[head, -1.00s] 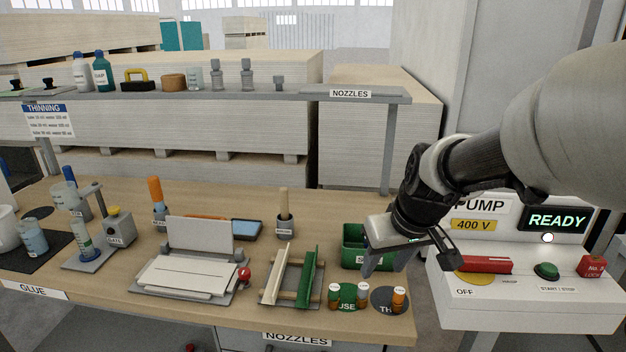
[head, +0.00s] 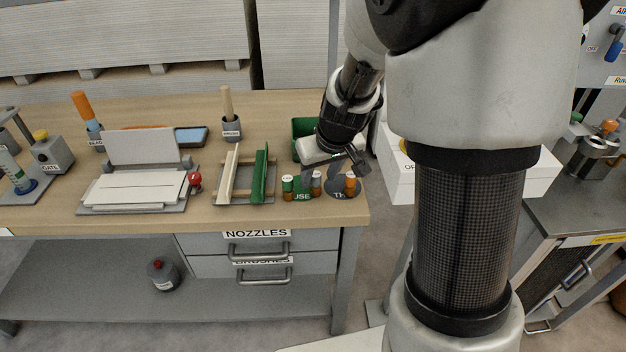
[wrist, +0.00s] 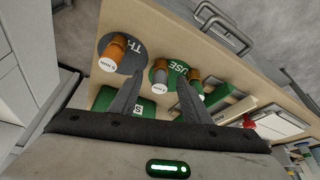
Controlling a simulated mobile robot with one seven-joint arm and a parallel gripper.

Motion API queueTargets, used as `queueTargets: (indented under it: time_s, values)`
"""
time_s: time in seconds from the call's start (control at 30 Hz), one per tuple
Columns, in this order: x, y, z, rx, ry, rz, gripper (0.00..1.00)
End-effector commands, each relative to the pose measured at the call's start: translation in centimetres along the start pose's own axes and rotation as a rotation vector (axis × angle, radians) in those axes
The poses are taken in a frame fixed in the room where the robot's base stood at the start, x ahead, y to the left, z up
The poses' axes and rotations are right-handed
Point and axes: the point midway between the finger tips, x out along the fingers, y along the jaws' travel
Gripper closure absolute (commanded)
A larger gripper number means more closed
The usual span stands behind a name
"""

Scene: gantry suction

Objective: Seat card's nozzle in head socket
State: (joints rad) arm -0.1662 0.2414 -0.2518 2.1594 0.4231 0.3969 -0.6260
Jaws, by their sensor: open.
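Three small orange-brown nozzles with labelled caps stand at the bench's front right corner. A green-topped nozzle (head: 288,187) and a grey-topped nozzle (head: 316,183) stand on a green disc marked USE (head: 301,196). Whether a finger touches any nozzle is unclear. I cannot identify a card or head socket.
A green bin (head: 303,135) stands close behind my gripper. A rack with a green rail (head: 261,175) lies to the left, beside a grey press-like fixture (head: 140,175). A white box (head: 399,180) stands right of the bench. Drawers (head: 258,262) are below the bench's front edge.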

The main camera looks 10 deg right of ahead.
Motion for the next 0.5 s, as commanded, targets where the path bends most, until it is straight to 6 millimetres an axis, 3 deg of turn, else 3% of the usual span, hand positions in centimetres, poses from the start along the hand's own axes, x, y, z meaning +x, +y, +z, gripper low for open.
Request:
queueTargets:
  time_s: [0.03, 0.2, 0.5]
  values:
    - [1.2, -0.1, 0.0, -0.002, -0.005, -0.001, 0.57]
    - [3.2, 0.0, -0.2, 0.0, -0.002, 0.0, 0.57]
    - [3.4, -0.1, -0.3, 0.0, -0.001, 0.0, 0.58]
